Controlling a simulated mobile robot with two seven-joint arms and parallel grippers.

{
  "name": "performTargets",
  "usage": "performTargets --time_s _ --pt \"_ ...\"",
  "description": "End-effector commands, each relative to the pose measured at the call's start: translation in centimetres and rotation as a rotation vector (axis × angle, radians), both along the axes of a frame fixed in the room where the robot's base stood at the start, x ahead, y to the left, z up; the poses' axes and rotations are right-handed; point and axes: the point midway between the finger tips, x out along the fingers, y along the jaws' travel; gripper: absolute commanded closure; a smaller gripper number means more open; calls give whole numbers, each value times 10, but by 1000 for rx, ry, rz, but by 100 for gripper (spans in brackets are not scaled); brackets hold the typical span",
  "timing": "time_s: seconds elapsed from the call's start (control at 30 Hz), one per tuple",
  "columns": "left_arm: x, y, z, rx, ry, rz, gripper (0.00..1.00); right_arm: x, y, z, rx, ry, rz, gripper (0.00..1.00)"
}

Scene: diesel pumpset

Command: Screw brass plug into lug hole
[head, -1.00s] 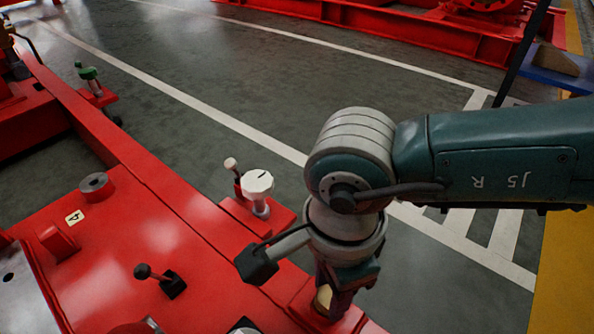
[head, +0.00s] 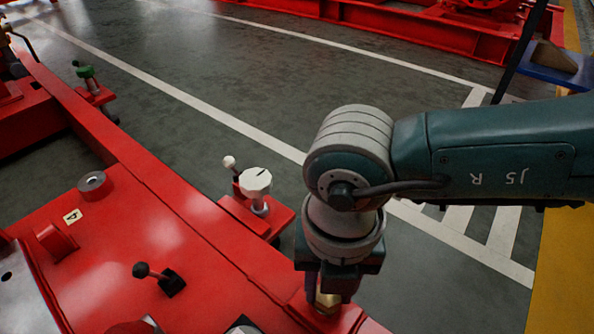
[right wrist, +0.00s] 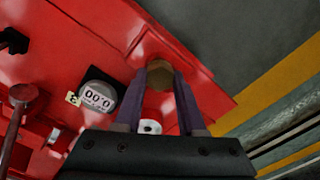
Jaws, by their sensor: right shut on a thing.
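The brass plug (head: 327,303) is at the bottom of the head view, under my right gripper (head: 325,296). It also shows in the right wrist view as a brass hexagonal head (right wrist: 159,75) between the two fingertips. My right gripper is shut on it, pointing down. The plug is over the red lug (head: 345,318) at the edge of the red frame. The lug hole is hidden under the plug, and I cannot tell how deep the plug sits. My left gripper is not in view.
A white-knobbed valve (head: 256,184) stands on a red bracket left of my right arm. A black-knobbed lever (head: 158,277) rises from the red frame (head: 150,240).

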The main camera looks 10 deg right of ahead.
Motion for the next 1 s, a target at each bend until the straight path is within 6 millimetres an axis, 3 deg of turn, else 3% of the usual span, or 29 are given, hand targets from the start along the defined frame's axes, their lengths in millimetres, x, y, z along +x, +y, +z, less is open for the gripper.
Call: performTargets --time_s 0.13,0.83,1.0 --pt "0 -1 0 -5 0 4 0 -1 0 0 0 2 -91 100" --pt "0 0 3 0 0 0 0 0 1 0 1 0 -90 100" --pt "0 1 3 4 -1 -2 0 0 1 0 2 0 -332 100"
